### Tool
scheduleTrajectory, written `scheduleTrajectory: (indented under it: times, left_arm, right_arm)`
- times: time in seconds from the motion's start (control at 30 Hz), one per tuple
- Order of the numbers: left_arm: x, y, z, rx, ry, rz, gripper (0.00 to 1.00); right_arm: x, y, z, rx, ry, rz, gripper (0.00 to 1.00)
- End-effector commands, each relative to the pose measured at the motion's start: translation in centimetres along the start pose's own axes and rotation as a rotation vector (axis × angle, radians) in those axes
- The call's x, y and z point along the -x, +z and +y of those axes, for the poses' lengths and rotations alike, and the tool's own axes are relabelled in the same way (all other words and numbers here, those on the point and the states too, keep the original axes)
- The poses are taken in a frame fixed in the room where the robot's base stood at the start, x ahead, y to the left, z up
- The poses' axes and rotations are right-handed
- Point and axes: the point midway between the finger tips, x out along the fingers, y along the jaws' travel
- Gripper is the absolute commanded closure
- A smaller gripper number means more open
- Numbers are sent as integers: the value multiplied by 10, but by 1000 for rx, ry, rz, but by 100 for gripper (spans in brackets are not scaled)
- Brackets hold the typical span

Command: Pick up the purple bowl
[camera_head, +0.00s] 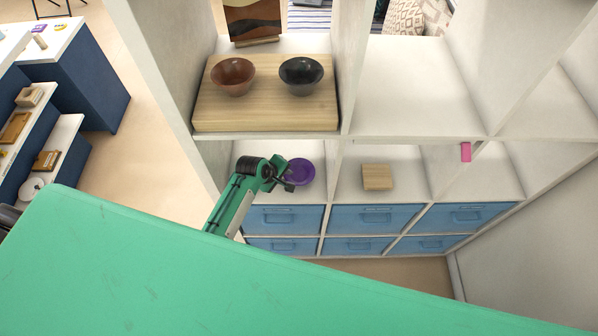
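The purple bowl (301,172) sits on the left compartment floor of the white shelf's middle row, above the blue drawers. My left gripper (287,180) reaches into that compartment and is at the bowl's left edge, overlapping it in the view. The fingers are small and dark here, so I cannot tell whether they are open or shut, or whether they touch the bowl. The bowl looks upright and resting on the shelf. My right gripper is not in view.
A wooden board (265,120) on the shelf above holds a brown bowl (233,76) and a black bowl (301,75). A wooden block (376,177) sits in the compartment to the right. A pink object (466,152) is further right. White dividers bound the compartment.

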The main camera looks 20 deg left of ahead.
Motion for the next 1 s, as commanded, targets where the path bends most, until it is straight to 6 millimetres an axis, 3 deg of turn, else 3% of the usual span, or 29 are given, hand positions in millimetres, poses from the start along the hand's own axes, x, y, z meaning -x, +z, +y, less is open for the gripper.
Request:
scheduleTrajectory:
  times: [0.17, 0.4, 0.57, 1.0]
  left_arm:
    - [-12, 0, 0, -1, 0, 0, 76]
    - [-13, 0, 0, -1, 0, 0, 76]
    - [-13, 0, -1, -1, -1, 0, 100]
    - [-13, 0, -3, 0, -5, 0, 100]
  right_arm:
    - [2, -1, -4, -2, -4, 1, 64]
    - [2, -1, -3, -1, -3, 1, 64]
    - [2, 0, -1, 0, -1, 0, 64]
    - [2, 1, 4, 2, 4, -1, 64]
